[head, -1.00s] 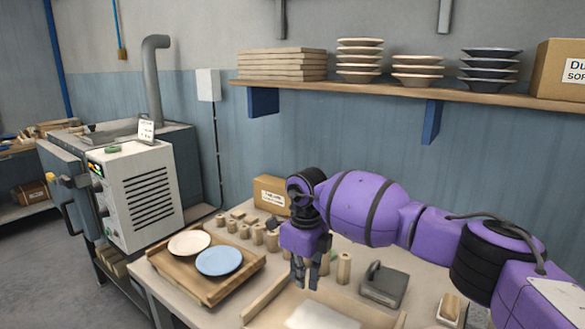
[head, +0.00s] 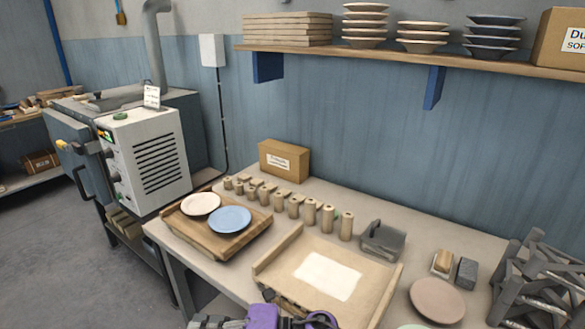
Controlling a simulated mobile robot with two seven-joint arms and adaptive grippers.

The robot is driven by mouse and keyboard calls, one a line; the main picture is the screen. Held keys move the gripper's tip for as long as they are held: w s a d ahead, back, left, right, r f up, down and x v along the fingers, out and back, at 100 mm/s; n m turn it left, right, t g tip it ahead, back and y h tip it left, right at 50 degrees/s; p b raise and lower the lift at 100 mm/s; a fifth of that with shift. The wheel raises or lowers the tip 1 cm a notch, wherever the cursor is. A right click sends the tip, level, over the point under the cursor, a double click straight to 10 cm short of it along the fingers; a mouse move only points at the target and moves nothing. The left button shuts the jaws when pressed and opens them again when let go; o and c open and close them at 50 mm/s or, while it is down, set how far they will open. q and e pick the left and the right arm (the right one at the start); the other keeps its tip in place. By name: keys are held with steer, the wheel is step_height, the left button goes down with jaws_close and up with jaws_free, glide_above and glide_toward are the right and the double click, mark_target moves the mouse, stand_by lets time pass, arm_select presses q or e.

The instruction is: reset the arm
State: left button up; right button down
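A purple and grey part of my arm (head: 263,317) shows at the bottom edge of the head view, in front of the worktable. It is mostly cut off. Grey pieces at its left end may belong to my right gripper, but I cannot tell whether it is open or shut. My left gripper is not in view. Nothing held is visible. A cream plate (head: 200,203) and a blue plate (head: 230,219) lie on a wooden board (head: 185,232) at the table's left.
A shallow wooden tray (head: 376,270) with a white sheet lies mid-table. Behind it stand several clay cylinders (head: 310,212) and a cardboard box (head: 284,160). A pinkish disc (head: 437,300) and a grey rack (head: 535,280) are at right. The dryer (head: 150,160) stands left.

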steer(key=d+f+m+t+h+p, duration=0.1)
steer(key=d+f+m+t+h, duration=0.35)
steer(key=d+m+t, duration=0.55)
steer(key=d+f+m+t+h, duration=0.45)
steer(key=d+m, duration=0.35)
steer(key=m, duration=0.5)
steer(key=s+d+f+m+g+h, duration=0.3)
steer(key=s+d+f+m, duration=0.3)
steer(key=s+d, duration=0.4)
steer(key=s+d+f+m+g+h, duration=0.3)
steer(key=s+d+f+m+h, duration=0.2)
steer(key=s, duration=0.9)
steer(key=d+f+m, duration=0.1)
steer(key=d+f, duration=0.2)
steer(key=d, duration=0.2)
steer(key=shift+f+m+h+p, duration=0.3)
steer(key=shift+p, duration=0.1)
